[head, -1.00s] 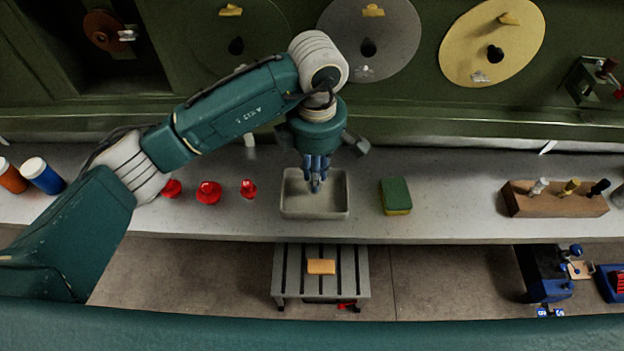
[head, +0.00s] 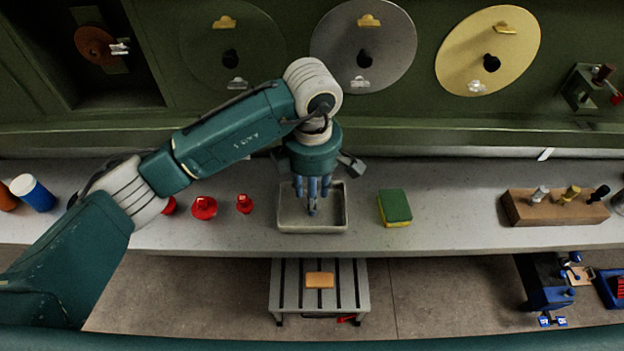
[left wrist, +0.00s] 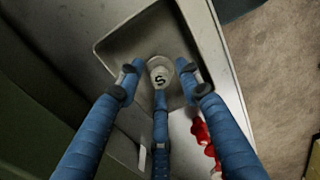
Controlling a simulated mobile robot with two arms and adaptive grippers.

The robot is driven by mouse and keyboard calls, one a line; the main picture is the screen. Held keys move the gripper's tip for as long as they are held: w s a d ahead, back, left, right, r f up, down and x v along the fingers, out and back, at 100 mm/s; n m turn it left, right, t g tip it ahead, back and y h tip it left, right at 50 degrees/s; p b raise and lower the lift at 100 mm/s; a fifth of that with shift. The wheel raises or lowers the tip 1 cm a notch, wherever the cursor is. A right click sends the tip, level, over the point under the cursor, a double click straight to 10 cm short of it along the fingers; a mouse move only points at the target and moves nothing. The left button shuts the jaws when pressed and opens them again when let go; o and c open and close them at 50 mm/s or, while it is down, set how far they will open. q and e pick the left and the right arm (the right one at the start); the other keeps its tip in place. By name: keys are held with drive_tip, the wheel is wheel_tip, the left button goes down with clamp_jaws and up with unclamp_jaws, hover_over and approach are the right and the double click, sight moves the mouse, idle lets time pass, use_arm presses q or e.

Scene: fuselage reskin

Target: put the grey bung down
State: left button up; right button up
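The grey bung (left wrist: 160,74), marked with a black S, is in the shallow grey tray (head: 284,222) on the bench. In the left wrist view it sits between the fingertips, inside the tray walls (left wrist: 108,42). My left gripper (head: 312,200) points down into the tray. Its three blue fingers, also in the left wrist view (left wrist: 160,82), are spread around the bung, with small gaps visible at the sides. The fingers hide the bung in the head view. My right gripper is not in view.
Red bungs (head: 204,208) stand left of the tray. A green and yellow sponge (head: 395,208) lies to its right. A wooden block (head: 545,208) with several coloured plugs stands further right. Bare bench lies between sponge and block. A slatted step (head: 350,290) is below the bench edge.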

use_arm(q)
wheel_tip(320, 180, up, 12)
drive_tip(key=b, duration=0.4)
idle(0.4)
